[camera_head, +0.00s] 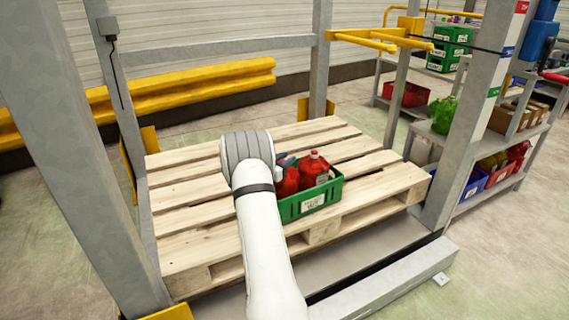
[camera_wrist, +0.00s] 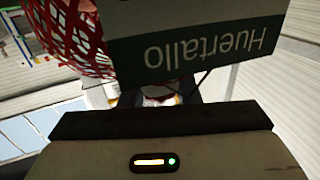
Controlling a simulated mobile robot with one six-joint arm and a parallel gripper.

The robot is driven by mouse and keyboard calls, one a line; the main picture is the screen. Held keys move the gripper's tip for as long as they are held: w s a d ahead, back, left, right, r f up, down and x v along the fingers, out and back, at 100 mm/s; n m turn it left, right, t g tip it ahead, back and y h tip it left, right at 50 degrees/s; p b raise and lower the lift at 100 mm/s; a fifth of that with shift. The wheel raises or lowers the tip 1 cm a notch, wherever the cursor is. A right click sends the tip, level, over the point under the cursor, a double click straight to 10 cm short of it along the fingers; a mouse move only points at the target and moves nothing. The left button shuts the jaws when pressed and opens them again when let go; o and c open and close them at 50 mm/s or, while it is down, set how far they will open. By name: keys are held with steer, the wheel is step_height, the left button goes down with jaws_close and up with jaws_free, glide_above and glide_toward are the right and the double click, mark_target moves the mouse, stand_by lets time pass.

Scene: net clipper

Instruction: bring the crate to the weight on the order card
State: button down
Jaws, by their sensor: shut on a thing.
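A green crate (camera_head: 334,190) stands on a wooden pallet, with red bags (camera_head: 314,168) in it and a white card (camera_head: 313,203) on its front. The card's writing is too small to read. In the wrist view, a red net bag (camera_wrist: 72,38) hangs close to the camera beside a dark green label (camera_wrist: 200,45) reading "Huertallo" upside down. My gripper (camera_wrist: 172,92) is shut on the net bag, though its grip is mostly hidden by the label. In the head view, my arm reaches to the crate's left side and hides the gripper.
The wooden pallet (camera_head: 190,193) has free slats left of and behind the crate. Grey posts (camera_head: 463,110) frame it. A yellow rail (camera_head: 205,85) runs behind.

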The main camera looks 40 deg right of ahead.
steer(key=shift+r, duration=0.1)
steer(key=c, duration=1.1)
jaws_free()
